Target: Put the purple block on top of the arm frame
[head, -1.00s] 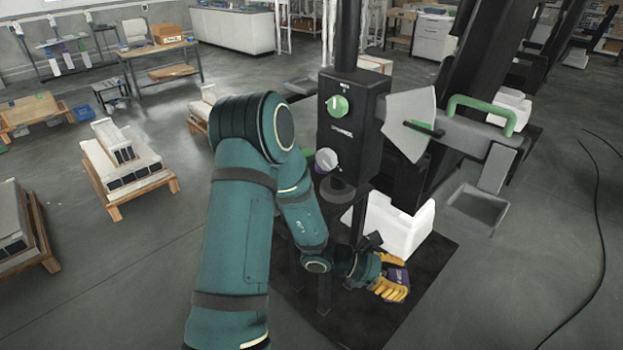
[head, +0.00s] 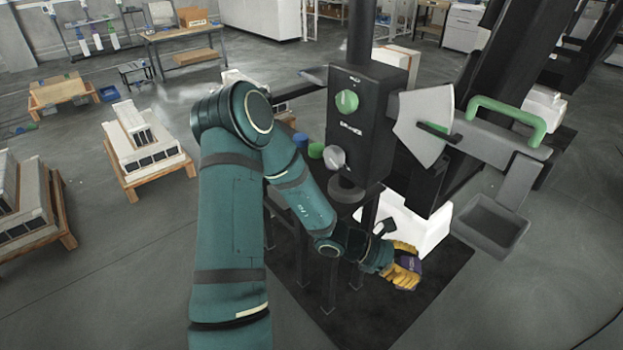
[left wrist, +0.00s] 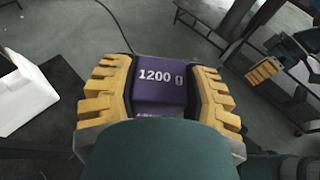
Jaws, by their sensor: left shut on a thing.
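The purple block (left wrist: 162,82), marked "1200 g", is held between the yellow fingers of my left gripper (left wrist: 160,98) in the left wrist view. In the head view the left gripper (head: 404,272) is low in front of the black machine, and a bit of the purple block (head: 410,265) shows between its fingers. A grey horizontal arm with a green handle (head: 508,115) projects from the machine, above and right of the gripper; I cannot tell whether this is the arm frame. My right gripper (left wrist: 266,70) shows only in the left wrist view; its opening is unclear.
The black machine (head: 362,115) has a green knob and a fan-shaped grey plate (head: 425,122). A grey tray (head: 490,226) hangs below the arm. A white block (head: 410,222) stands behind the gripper. A dark mat (head: 440,285) covers the floor. Loaded pallets (head: 145,165) stand left.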

